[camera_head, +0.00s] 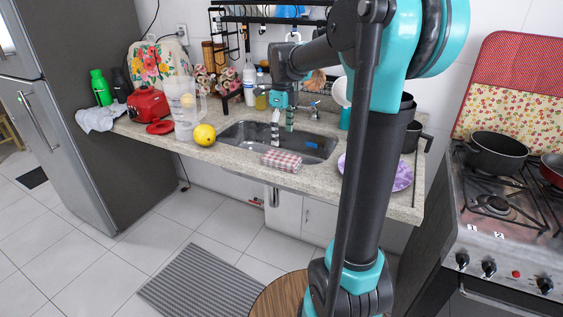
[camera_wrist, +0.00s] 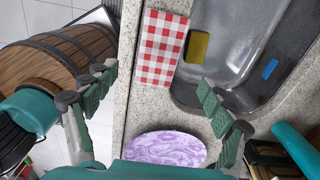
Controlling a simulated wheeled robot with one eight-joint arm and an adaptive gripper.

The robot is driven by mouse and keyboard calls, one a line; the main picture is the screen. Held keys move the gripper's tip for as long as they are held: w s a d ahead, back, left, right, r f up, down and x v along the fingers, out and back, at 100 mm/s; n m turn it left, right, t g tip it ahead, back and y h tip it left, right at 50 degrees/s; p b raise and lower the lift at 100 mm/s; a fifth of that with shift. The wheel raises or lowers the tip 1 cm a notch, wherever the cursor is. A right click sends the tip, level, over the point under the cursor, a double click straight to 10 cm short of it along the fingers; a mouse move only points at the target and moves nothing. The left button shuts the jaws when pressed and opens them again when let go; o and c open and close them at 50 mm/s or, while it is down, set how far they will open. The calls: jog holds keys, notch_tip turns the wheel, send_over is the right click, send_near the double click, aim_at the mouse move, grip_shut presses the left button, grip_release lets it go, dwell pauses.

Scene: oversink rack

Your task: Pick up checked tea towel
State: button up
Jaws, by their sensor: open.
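The red and white checked tea towel (camera_head: 281,161) lies folded on the counter at the front edge of the sink. In the wrist view the towel (camera_wrist: 161,48) lies flat, beyond my fingertips and between their lines. My gripper (camera_wrist: 148,88) is open and empty, with its two green-padded fingers spread wide. In the head view my gripper (camera_head: 282,122) hangs over the sink, pointing down, above and behind the towel. Part of my arm blocks the view to the right of it.
The steel sink (camera_wrist: 230,30) holds a yellow sponge (camera_wrist: 198,46) and a blue item (camera_wrist: 270,69). A purple plate (camera_wrist: 164,149) lies on the counter nearby. A yellow fruit (camera_head: 204,135), a clear pitcher (camera_head: 184,110) and a red appliance (camera_head: 147,103) stand to the left.

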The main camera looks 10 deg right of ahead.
aim_at(282, 157)
notch_tip(282, 157, down, 8)
jog(key=shift+a+f, duration=0.1)
jog(key=shift+a, duration=0.05)
dwell(0.4)
jog(key=c, duration=1.2)
